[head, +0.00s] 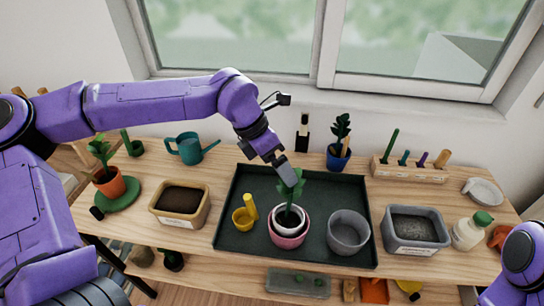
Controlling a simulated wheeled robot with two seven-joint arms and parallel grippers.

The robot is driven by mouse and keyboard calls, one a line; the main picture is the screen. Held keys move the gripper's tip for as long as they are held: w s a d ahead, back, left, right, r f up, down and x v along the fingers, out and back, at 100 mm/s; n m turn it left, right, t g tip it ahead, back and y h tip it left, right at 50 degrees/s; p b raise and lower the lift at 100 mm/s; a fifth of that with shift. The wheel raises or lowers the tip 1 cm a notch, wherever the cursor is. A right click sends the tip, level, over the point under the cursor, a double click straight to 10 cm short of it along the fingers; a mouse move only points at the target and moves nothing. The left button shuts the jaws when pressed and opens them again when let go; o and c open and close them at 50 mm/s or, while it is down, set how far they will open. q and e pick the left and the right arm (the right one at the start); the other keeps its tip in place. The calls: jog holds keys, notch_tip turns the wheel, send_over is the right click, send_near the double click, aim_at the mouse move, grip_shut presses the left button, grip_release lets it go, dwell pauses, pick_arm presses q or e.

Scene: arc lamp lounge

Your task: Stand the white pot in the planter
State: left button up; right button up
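The white pot (289,221) holds dark soil and a green leafy plant (291,187). It appears nested inside a pink planter (288,241) on the dark tray, with its rim inside the pink rim. I cannot tell whether it rests on the bottom or how level it stands. My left gripper (284,167) reaches down from behind, right at the plant's leaves above the pot. Its fingertips are partly hidden by the leaves, so I cannot tell whether it is shut on anything. My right gripper is out of view; only part of my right arm shows at bottom right.
The dark green tray (248,186) also holds a grey pot (348,232) and a small yellow pot (243,219). Soil bins (179,200) (415,230) flank it. A teal watering can (190,149), a blue pot (339,158) and a tool rack (408,170) stand behind.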

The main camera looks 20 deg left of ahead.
pick_arm(q)
jog(key=shift+v, duration=1.8)
